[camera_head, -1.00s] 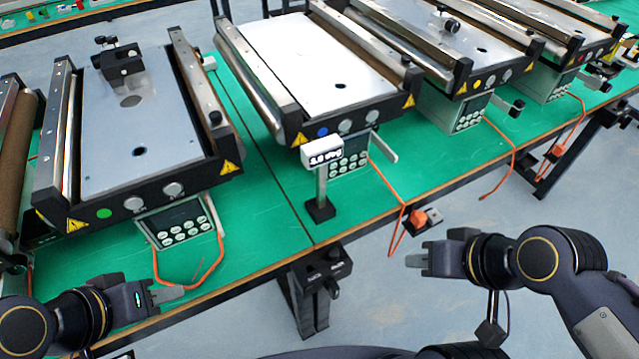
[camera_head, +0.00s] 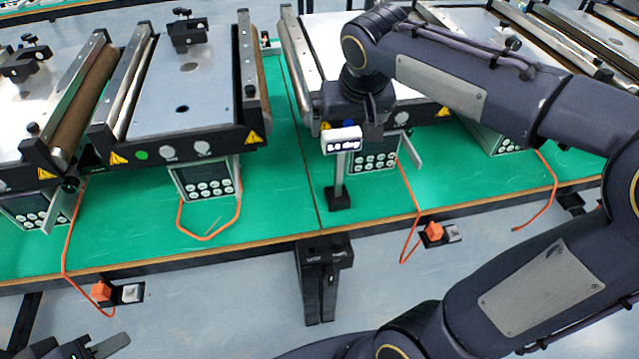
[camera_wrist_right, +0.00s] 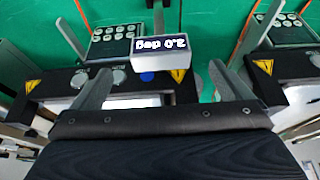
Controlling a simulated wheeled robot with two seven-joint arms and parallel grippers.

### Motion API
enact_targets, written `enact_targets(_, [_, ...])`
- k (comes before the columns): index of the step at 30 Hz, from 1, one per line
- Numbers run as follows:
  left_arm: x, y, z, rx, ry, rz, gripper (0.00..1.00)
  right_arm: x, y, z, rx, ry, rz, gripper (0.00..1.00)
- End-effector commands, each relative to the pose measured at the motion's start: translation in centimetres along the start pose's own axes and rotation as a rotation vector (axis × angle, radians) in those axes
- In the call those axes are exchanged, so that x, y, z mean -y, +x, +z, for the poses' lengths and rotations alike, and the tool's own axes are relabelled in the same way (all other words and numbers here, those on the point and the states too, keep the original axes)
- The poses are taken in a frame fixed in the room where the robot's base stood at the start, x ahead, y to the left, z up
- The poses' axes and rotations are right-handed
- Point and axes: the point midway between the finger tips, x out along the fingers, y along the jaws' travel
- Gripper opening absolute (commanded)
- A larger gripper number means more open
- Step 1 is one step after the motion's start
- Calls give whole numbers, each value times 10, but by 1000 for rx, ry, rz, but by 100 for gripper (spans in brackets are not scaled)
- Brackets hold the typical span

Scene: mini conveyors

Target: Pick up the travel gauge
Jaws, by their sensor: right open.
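No object is labelled travel gauge; the small white readout box (camera_head: 343,139) on a grey post may be it, but I cannot tell for sure. It stands upright on a black base at the green table's front. In the right wrist view its display (camera_wrist_right: 161,58) appears upside down and reads about "2.0 deg". My right gripper (camera_head: 374,125) is by the conveyor front, just behind and right of the box in the head view. In the wrist view its fingers (camera_wrist_right: 162,72) are spread, with the box framed between them and apparently not gripped. My left gripper (camera_head: 98,348) is partly cut off at bottom left.
A mini conveyor (camera_head: 185,90) with a black fixture (camera_head: 188,33) on its plate stands left of the box. A keypad (camera_head: 375,155) is right behind the box. Orange cables (camera_head: 408,195) hang over the table edge. The green surface (camera_head: 275,195) left of the post is free.

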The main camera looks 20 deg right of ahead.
Motion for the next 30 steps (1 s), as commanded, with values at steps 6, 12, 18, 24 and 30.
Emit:
enact_targets(6, [0, 0, 0, 0, 0, 0, 36, -1, 23, -1, 2, 2, 4, 98])
enact_targets(12, [-2, -3, -2, 0, 0, 0, 36, 0, 50, -6, 4, 2, 3, 98])
enact_targets(18, [-2, -3, -2, 0, 0, 0, 36, 0, 74, -6, 1, 2, 2, 98])
enact_targets(24, [-1, -3, -2, 0, 0, 0, 36, 0, 76, -7, -1, 2, 1, 98])
enact_targets(30, [-1, -3, -2, 0, 0, 0, 36, 1, 76, -7, -1, 2, 1, 81])
